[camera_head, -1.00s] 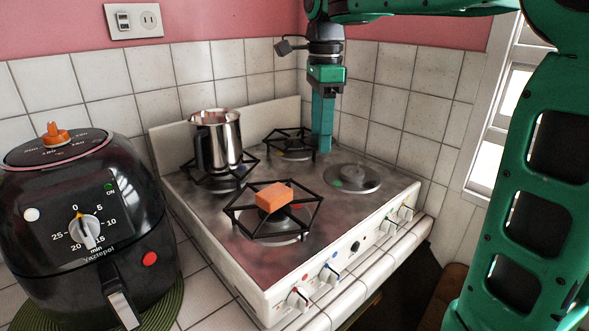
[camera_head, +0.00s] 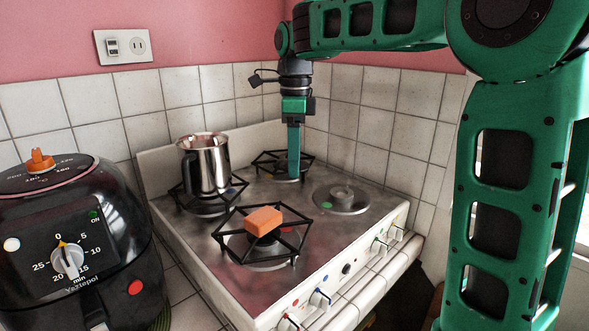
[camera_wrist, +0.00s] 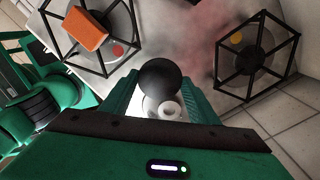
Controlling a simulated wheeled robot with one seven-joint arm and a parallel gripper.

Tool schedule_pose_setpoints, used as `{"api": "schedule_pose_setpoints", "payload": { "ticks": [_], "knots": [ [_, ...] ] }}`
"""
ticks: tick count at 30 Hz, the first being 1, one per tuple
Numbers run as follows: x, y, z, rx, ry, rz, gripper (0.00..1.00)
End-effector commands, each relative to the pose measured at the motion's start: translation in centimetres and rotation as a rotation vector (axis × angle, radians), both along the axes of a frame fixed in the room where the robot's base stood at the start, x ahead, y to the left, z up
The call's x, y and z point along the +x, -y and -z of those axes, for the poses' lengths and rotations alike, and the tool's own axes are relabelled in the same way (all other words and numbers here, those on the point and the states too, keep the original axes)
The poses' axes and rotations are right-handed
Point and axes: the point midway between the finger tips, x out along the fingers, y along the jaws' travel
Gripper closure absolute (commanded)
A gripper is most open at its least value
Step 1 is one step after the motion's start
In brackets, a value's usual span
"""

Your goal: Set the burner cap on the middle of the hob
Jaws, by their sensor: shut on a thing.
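The burner cap (camera_wrist: 160,76) is a dark round disc between my fingers in the wrist view. My gripper (camera_wrist: 160,92) is shut on it. In the head view my gripper (camera_head: 293,178) points straight down over the back part of the hob (camera_head: 215,240), in front of the back burner with its black grate. I cannot make out the cap in the head view. I cannot tell whether the cap touches the hob top. The middle of the hob is bare, stained metal.
A steel jug (camera_head: 205,163) stands on the left burner. An orange block (camera_head: 263,221) lies on the front burner's grate (camera_head: 225,238). The right burner (camera_head: 341,199) has no grate. A black air fryer (camera_head: 70,245) stands left of the hob. Tiled walls (camera_head: 375,125) close in behind.

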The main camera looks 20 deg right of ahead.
Motion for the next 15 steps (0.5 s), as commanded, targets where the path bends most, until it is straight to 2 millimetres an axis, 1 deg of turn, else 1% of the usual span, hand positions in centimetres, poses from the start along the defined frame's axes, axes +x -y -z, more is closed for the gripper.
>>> {"api": "schedule_pose_setpoints", "payload": {
  "ticks": [1,6,10,15],
  "knots": [
    [1.1,-0.7,0.8,0.000,-0.003,0.052,0.69],
    [3.8,-2.5,2.5,-0.002,-0.002,0.222,0.69],
    [4.8,-3.1,3.3,-0.003,-0.003,0.291,0.69],
    [5.0,-3.3,4.0,-0.003,-0.002,0.309,0.69]
  ]
}}
